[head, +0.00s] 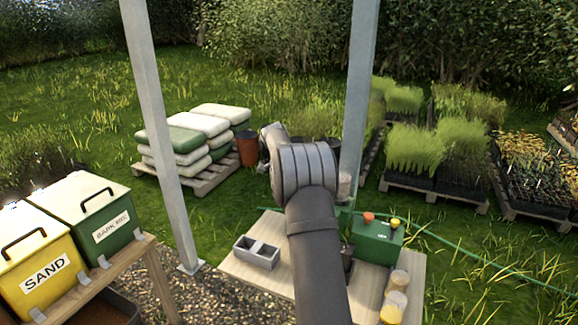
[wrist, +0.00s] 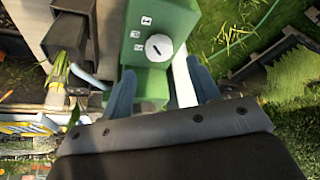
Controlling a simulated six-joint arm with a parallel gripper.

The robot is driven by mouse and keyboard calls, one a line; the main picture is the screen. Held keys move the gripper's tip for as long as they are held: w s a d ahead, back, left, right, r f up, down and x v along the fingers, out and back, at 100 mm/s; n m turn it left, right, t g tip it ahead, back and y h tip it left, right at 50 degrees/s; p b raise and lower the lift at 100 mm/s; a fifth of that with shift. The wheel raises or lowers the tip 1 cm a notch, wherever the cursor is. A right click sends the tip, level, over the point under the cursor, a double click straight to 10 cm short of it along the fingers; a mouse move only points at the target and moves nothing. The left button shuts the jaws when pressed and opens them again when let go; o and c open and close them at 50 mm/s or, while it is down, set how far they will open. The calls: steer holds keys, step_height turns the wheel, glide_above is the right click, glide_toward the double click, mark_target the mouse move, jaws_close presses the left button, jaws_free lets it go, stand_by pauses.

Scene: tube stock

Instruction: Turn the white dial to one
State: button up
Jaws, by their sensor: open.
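The white dial (wrist: 158,47) is a round knob with a dark mark on the face of a green box (wrist: 150,75). Several small white labels (wrist: 140,34) stand in a row beside it; I cannot read them or the dial's setting surely. My gripper (wrist: 160,72) is open and empty, its two blue-grey fingers spread below the dial in the wrist view and apart from it. In the head view the green box (head: 376,241) stands on the wooden table with an orange and a yellow knob on top. My arm hides the gripper there, and the dial does not show clearly.
A dark pot with a plant (wrist: 68,45) is beside the box. A metal post (head: 360,100) rises close to my arm. A green hose (head: 480,262) runs off right.

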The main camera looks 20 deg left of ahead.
steer(key=v, duration=1.2)
steer(key=shift+a+r, duration=0.15)
steer(key=shift+s, duration=0.1)
steer(key=x, duration=1.7)
steer(key=shift+d+f, duration=0.25)
steer(key=shift+f, duration=0.1)
steer(key=shift+r+n+t, duration=0.2)
steer(key=shift+n+t, duration=0.2)
steer(key=shift+n, duration=0.5)
steer(key=n+y, duration=0.1)
steer(key=n, duration=0.1)
steer(key=n+t+y, duration=0.1)
steer(key=n, duration=0.2)
steer(key=shift+d+n, duration=0.1)
steer(key=shift+n, duration=0.2)
steer(key=n+y, duration=0.1)
steer(key=n, duration=0.3)
steer(key=shift+d+y, duration=0.1)
steer(key=shift+y, duration=0.3)
steer(key=shift+d+n+y, duration=0.1)
steer(key=shift+n+y, duration=0.7)
steer(key=shift+n, duration=1.6)
